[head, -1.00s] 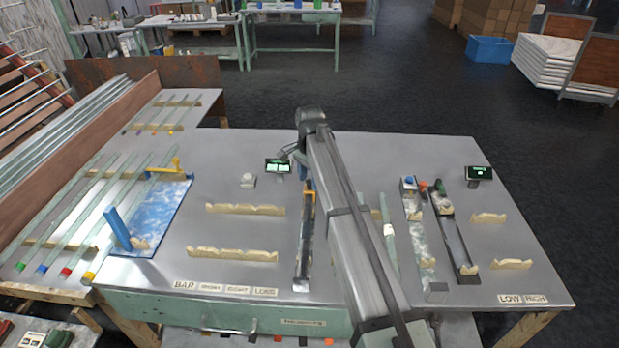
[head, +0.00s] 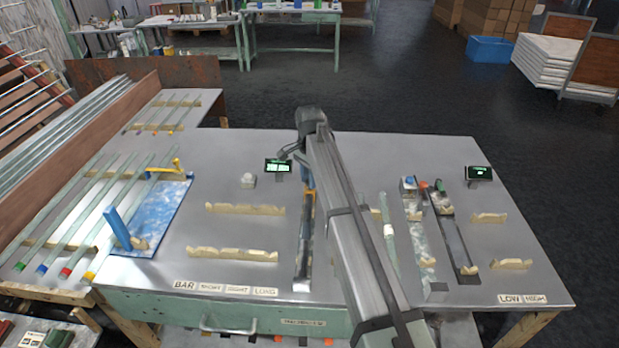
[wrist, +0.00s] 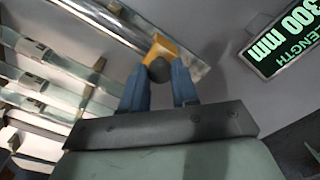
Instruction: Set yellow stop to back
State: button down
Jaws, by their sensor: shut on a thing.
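The yellow stop (wrist: 166,46) is a small yellow-orange block with a dark round knob, on a metal rail in the wrist view. My gripper (wrist: 159,74) has its two blue fingers shut on the stop's knob, one on each side. In the head view, the dark rail (head: 303,250) runs front to back beside my arm. A blue finger of my gripper (head: 309,179) shows near the rail's back end. My arm hides much of that area, so the stop's exact place along the rail is hard to tell.
A length display (wrist: 283,38) beside the rail reads 300 mm; it also stands behind the rail in the head view (head: 278,165). Wooden cradles (head: 245,209) lie left of the rail. A blue board (head: 155,215) with a yellow arm is further left. Two more rails stand right of my arm.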

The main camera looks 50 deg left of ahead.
jog(key=shift+w+a, duration=1.8)
jog(key=c, duration=0.9)
grip_release()
jog(key=shift+o, duration=0.3)
notch_tip(320, 180, up, 14)
jog(key=shift+f, duration=0.1)
